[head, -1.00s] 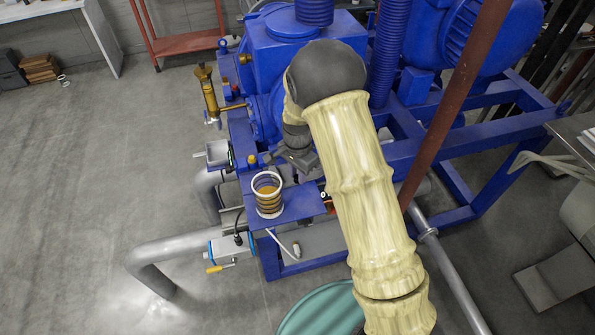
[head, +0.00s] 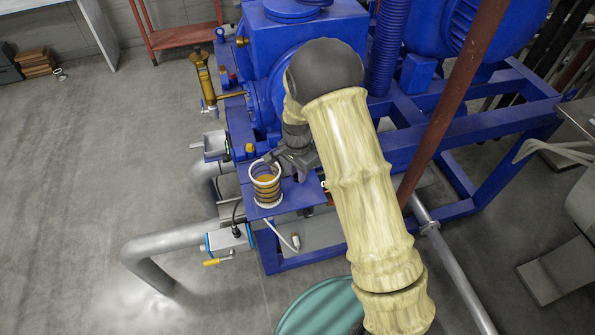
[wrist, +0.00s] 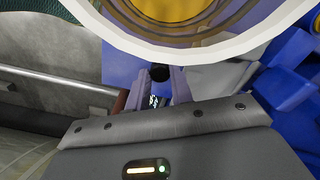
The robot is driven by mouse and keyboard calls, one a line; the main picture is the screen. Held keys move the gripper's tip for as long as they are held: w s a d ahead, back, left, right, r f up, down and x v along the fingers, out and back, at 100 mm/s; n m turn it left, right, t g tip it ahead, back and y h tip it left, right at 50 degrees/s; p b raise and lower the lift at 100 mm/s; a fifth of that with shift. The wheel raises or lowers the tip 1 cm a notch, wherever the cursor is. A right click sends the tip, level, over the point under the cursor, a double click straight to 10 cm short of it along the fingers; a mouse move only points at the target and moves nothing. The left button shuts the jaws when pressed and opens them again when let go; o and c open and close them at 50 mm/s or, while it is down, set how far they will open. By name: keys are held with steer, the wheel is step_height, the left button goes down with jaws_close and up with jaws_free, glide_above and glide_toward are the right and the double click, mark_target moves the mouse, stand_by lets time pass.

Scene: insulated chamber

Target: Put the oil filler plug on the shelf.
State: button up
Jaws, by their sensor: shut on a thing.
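My gripper (head: 292,160) is low beside the machine in the head view, just up and right of a white-rimmed jar with amber contents (head: 265,186). In the wrist view my gripper (wrist: 159,82) has its two fingers close together on a small black round-ended piece (wrist: 160,72), which seems to be the oil filler plug. Most of the plug is hidden by the fingers. A flat blue plate (head: 296,197), which looks like the shelf, carries the jar and lies below my gripper. The plug cannot be made out in the head view.
The jar's white rim (wrist: 200,52) fills the top of the wrist view, very near my fingers. The blue machine (head: 290,38) stands behind. A reddish-brown post (head: 455,100) slants up to the right of my arm. Bare plate shows right of the jar.

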steer(key=shift+f+b, duration=0.35)
steer(key=shift+f, duration=0.3)
steer(key=o, duration=1)
steer(key=shift+o, duration=0.2)
step_height(320, 180, up, 18)
steer(key=b, duration=0.2)
steer(key=shift+f, duration=0.25)
steer(key=s+d+f+n+t, duration=0.2)
steer(key=s+d+n, duration=0.6)
steer(key=s+d, duration=0.7)
steer(key=s, duration=0.3)
steer(key=shift+s+d+f+n+t, duration=0.2)
steer(key=shift+s+f+n+t, duration=0.1)
steer(key=shift+f+n, duration=0.1)
